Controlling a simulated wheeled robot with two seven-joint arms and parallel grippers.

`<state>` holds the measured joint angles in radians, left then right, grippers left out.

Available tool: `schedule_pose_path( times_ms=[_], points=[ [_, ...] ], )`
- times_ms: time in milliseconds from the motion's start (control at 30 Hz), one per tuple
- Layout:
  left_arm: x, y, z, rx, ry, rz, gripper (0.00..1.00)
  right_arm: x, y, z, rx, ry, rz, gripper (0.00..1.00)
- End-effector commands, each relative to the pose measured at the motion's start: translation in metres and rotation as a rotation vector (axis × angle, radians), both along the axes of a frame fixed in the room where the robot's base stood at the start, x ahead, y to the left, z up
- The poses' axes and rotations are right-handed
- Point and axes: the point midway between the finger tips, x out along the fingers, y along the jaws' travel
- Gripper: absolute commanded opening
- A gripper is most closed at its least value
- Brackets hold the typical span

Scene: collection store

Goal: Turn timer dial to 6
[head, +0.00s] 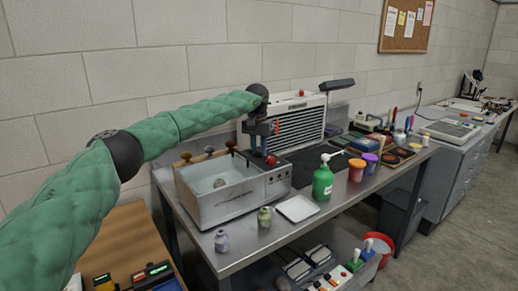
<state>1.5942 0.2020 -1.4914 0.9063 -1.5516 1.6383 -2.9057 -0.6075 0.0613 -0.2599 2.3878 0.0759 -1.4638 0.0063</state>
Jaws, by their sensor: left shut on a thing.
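A steel bath unit (215,209) with a water-filled basin stands at the left end of the steel bench. A small red knob (271,160), which looks like the timer dial, shows on its control box at the right of the basin. My left arm reaches in from the left. My left gripper (264,151) points down over this box and is shut at the red knob. The fingertips are small and dark, so the exact contact is hard to see. No number or pointer on the dial can be read. My right gripper is out of view.
A white louvred unit (302,117) stands behind the box against the block wall. A green pump bottle (322,180), a white tray (298,208) and two small jars, one green (264,217) and one grey (221,240), stand in front and to the right.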

Motion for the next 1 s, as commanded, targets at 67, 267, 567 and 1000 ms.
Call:
schedule_pose_path(
  times_ms=[67,267,567,1000],
  points=[
    [0.001,0.0007,0.0026,-0.002,-0.003,-0.01,0.04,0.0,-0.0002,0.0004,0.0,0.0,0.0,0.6],
    [0.001,0.0007,0.0025,-0.001,-0.003,-0.023,0.04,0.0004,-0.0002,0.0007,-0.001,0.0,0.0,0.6],
    [0.0009,0.0007,0.0023,-0.001,-0.003,-0.022,0.32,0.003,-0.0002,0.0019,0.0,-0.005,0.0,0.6],
    [0.0003,0.0002,0.0023,0.0,0.0,-0.023,0.48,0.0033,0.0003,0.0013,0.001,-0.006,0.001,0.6]
  ],
)
